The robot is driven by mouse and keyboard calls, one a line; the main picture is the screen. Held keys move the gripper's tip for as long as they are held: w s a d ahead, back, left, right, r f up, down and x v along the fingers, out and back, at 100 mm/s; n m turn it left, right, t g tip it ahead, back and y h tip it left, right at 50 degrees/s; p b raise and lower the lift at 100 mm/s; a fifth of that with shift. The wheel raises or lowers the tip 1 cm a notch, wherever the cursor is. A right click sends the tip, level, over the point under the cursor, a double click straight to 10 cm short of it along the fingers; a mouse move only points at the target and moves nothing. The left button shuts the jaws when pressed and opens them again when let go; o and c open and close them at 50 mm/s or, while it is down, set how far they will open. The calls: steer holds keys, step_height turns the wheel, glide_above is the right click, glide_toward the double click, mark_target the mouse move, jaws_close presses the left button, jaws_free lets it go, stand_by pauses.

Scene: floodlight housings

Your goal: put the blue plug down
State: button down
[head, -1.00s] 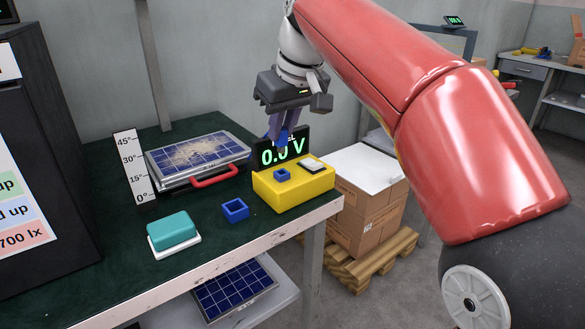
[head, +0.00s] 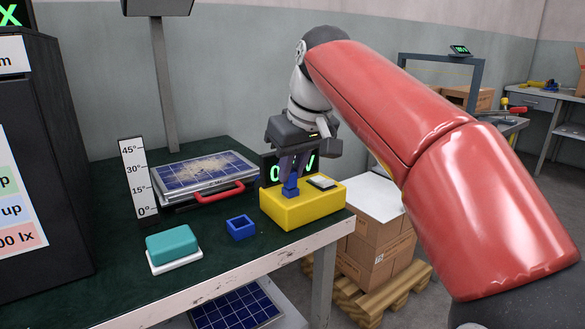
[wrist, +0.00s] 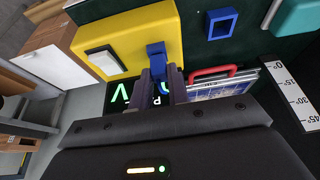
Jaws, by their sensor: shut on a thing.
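My gripper (head: 290,172) is shut on the blue plug (head: 290,187), pointing down over the yellow box (head: 290,211). The plug's lower end is at the blue socket on top of the box; I cannot tell how far it is in. In the wrist view the blue plug (wrist: 156,51) shows at my fingertips (wrist: 160,78), against the yellow box (wrist: 120,40). An empty square blue holder (head: 241,227) stands on the dark green bench left of the box. It also shows in the wrist view (wrist: 222,23).
A white switch (head: 322,182) sits on the box's right side. A lit green voltage display (head: 272,170) stands behind it, partly hidden. A solar panel (head: 205,172) with a red handle, an angle scale (head: 138,180) and a teal block (head: 172,244) are to the left.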

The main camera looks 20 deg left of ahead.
steer(key=c, duration=1.3)
jaws_free()
steer(key=shift+c, duration=0.2)
steer(key=p+v, duration=0.4)
steer(key=v, duration=0.8)
steer(key=shift+r, duration=0.1)
steer(key=s+d+f+m+t+h, duration=0.1)
steer(key=d+f+m, duration=0.1)
steer(key=d, duration=0.3)
steer(key=s+d+f+m, duration=0.2)
steer(key=d+f, duration=0.1)
steer(key=d, duration=0.2)
steer(key=s+d+f+m, duration=0.2)
steer(key=s+d+f, duration=0.2)
steer(key=f, duration=0.3)
steer(key=s+d+f+m+t+h, duration=0.1)
steer(key=s+d+f+m, duration=0.1)
steer(key=s+d+f, duration=0.3)
steer(key=s+d+f+m+h, duration=0.1)
steer(key=s+d+f, duration=0.4)
steer(key=f, duration=0.6)
steer(key=shift+s+d+m+t, duration=0.3)
steer(key=shift+d+m, duration=0.2)
steer(key=shift+d, duration=0.5)
